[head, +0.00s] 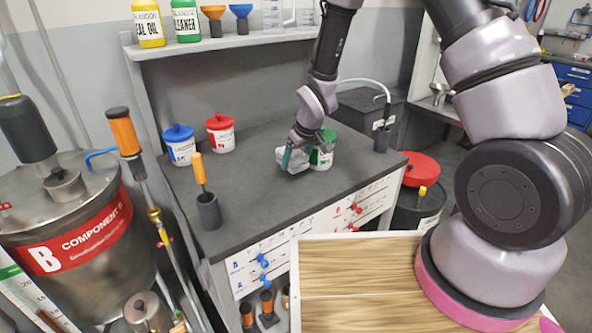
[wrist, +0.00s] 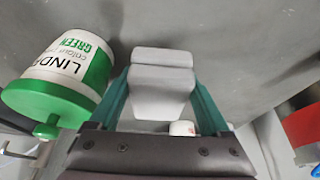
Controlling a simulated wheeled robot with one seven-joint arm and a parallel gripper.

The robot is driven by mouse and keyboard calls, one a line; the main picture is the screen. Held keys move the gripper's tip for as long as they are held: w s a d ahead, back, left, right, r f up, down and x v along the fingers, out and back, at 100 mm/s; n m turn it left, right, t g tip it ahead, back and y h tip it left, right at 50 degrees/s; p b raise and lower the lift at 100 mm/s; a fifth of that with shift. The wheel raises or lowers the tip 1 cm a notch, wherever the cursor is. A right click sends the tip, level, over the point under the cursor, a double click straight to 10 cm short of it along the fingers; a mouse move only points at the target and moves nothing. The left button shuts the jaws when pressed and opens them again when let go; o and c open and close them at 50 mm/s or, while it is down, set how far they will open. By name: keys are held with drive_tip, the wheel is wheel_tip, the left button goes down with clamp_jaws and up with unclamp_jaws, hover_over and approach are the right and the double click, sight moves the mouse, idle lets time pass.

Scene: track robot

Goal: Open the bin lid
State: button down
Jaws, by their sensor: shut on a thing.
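The dark bin (head: 417,212) stands on the floor just right of the workbench. Its round red lid (head: 418,167) lies over the top and appears closed, with a yellow part at its front rim. In the head view my gripper (head: 291,158) is over the bench's right half, left of the bin and apart from it. Its teal fingers also show in the wrist view (wrist: 162,95), closed on a pale grey blocky object (wrist: 160,92). I cannot tell what this object is. A red shape at the wrist view's right edge may be the lid.
A green-and-white tub (head: 323,150) stands close beside my gripper. Blue-lidded (head: 181,146) and red-lidded (head: 220,133) tubs stand farther left on the bench (head: 260,195). An orange-handled tool sits in a dark cup (head: 208,210). A metal drum (head: 75,240) is at left.

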sight(296, 180)
drive_tip(key=shift+f, duration=2.2)
drive_tip(key=shift+c, duration=1.2)
unclamp_jaws()
drive_tip(key=shift+f, duration=0.15)
drive_tip(key=shift+o, duration=1.2)
